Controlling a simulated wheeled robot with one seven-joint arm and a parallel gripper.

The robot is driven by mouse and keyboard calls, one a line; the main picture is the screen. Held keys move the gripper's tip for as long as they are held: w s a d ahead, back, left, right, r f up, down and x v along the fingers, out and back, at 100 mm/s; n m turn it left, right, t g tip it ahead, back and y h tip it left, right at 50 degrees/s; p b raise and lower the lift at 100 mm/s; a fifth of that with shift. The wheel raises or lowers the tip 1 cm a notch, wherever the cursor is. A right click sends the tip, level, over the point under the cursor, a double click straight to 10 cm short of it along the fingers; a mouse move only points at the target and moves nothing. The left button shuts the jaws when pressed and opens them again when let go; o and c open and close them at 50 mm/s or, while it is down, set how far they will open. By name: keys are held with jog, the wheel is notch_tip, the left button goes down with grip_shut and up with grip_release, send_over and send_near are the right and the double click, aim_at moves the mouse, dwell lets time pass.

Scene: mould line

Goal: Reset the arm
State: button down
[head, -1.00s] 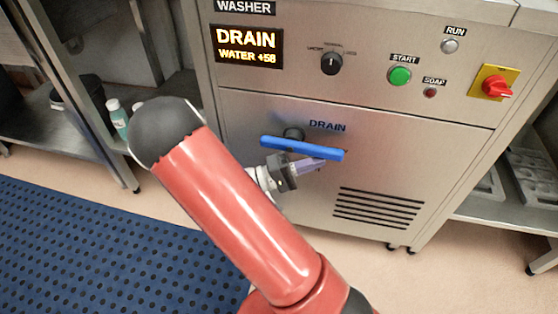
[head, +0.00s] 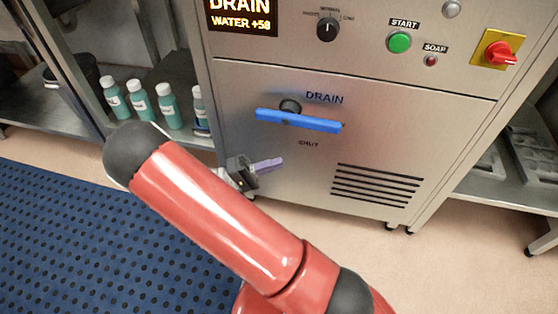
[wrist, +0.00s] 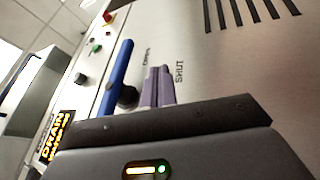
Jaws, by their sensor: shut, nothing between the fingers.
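My gripper (head: 268,165) is shut and empty, its purple fingers together, low in front of the washer's front panel in the head view. The blue drain handle (head: 298,121) lies almost level above it, under the DRAIN label, and my gripper is apart from it. In the wrist view my fingers (wrist: 158,88) stand side by side at the middle. The blue handle (wrist: 116,78) shows just left of them there, with the SHUT label to the right. My red arm crosses the lower middle of the head view.
The washer (head: 262,85) has a lit display (head: 241,15), a dial (head: 327,29), a green start button (head: 399,42) and a red switch (head: 499,55). Several teal bottles (head: 139,100) stand on the left shelf. A blue mat (head: 70,235) covers the floor at left.

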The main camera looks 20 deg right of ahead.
dwell(0.4)
jog(key=s+a+r+n+t+y+p, duration=0.2)
jog(key=s+r+t+y+p, duration=0.2)
jog(key=s+r+y, duration=0.3)
jog(key=s+a+r+n+t+y+p, duration=0.2)
jog(key=s+r+t+y, duration=0.5)
jog(key=r+y, duration=0.6)
notch_tip(320, 180, up, 5)
jog(key=shift+f+p, duration=0.15)
jog(key=shift+p, duration=0.75)
